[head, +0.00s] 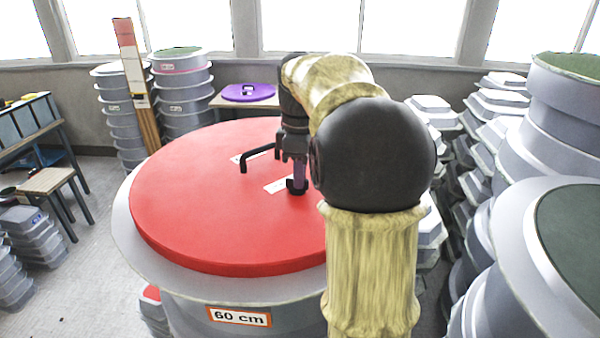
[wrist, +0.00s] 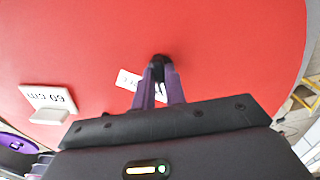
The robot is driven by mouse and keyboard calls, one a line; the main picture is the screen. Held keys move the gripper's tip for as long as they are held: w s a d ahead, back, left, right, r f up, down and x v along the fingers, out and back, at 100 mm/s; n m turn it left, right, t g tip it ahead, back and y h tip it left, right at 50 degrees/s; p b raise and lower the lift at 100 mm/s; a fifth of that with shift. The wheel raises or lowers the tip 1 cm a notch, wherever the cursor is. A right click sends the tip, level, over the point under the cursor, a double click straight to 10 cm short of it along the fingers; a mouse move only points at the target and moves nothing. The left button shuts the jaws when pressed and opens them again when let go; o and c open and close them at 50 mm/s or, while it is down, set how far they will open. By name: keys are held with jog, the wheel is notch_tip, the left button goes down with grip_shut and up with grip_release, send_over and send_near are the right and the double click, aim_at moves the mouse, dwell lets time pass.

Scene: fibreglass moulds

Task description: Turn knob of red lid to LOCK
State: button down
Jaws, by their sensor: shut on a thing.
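The red lid (head: 190,190) lies flat on a round grey mould; its surface fills most of the wrist view (wrist: 100,40). My gripper (head: 298,183) points down at the lid, right of its middle in the head view. Its purple fingers, also in the wrist view (wrist: 160,72), are shut on the small dark knob (wrist: 158,62), which the fingertips largely cover. A white label (wrist: 127,80) with dark letters lies beside the knob, partly hidden by a finger; it also shows in the head view (head: 277,184). I cannot read the knob's setting.
The grey mould carries a "60 cm" sign (head: 239,317). A purple lid (head: 248,92) lies on a table behind. Stacked grey moulds stand at the back left (head: 182,100) and crowd the right (head: 470,250). A wooden stool (head: 47,181) stands left. Some floor (head: 75,260) is clear at left.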

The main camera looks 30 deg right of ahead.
jog(key=c, duration=1.4)
grip_release()
jog(key=shift+c, duration=0.2)
jog(key=shift+r, duration=0.1)
notch_tip(320, 180, up, 17)
jog(key=p, duration=0.1)
jog(key=shift+r+p, duration=0.15)
jog(key=shift+p, duration=0.2)
